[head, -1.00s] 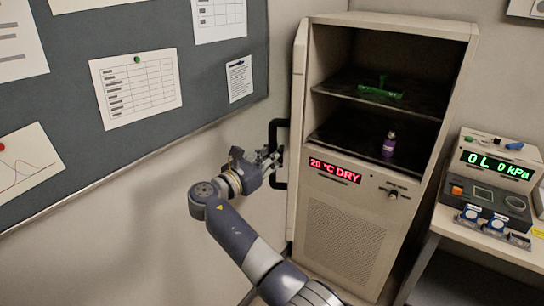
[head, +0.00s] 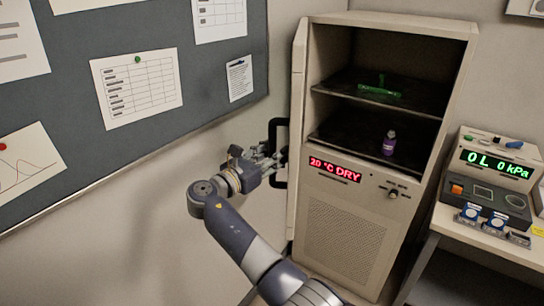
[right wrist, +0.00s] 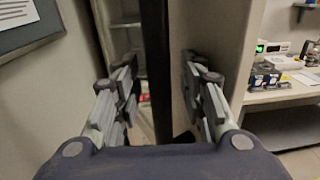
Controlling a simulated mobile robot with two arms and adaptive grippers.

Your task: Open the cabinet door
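The beige cabinet (head: 359,228) stands in the middle right of the head view. Its door (head: 298,100) is swung wide open at the left and shows nearly edge-on. The black door handle (head: 279,185) juts out to the left of the door. My right gripper (head: 272,158) is at the handle. In the right wrist view, the two fingers (right wrist: 160,95) stand apart on either side of the dark vertical handle bar (right wrist: 157,60), with gaps showing. My left gripper is not in view.
Inside the cabinet are a green item (head: 380,91) on the upper shelf and a purple bottle (head: 389,143) on the lower one. A bench (head: 480,243) with a meter (head: 497,161) stands at the right. A pinboard (head: 150,80) hangs on the left wall.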

